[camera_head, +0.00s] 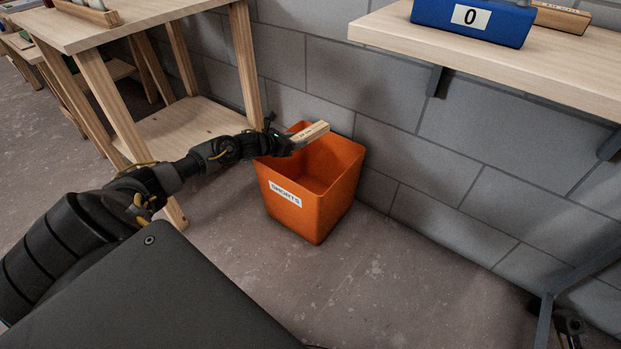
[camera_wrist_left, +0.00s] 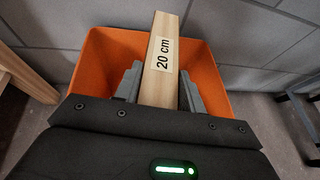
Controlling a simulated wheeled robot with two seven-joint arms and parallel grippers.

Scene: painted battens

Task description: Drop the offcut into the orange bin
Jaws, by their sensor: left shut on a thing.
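The offcut (camera_head: 311,133) is a short pale wooden batten. In the left wrist view the offcut (camera_wrist_left: 161,62) carries a label reading "20 cm". My left gripper (camera_head: 290,141) is shut on it, with a finger on each side (camera_wrist_left: 159,88). The gripper holds the offcut over the opening of the orange bin (camera_head: 312,212), near its back rim. The bin stands on the floor against the wall and has a "SHORTS" label on its front. The part of its inside that shows looks empty.
A wooden workbench (camera_head: 175,22) with a lower shelf stands left of the bin. A wall shelf (camera_head: 490,55) at the upper right holds a blue box (camera_head: 472,22) marked "0" and a batten (camera_head: 562,17). The floor in front of the bin is clear.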

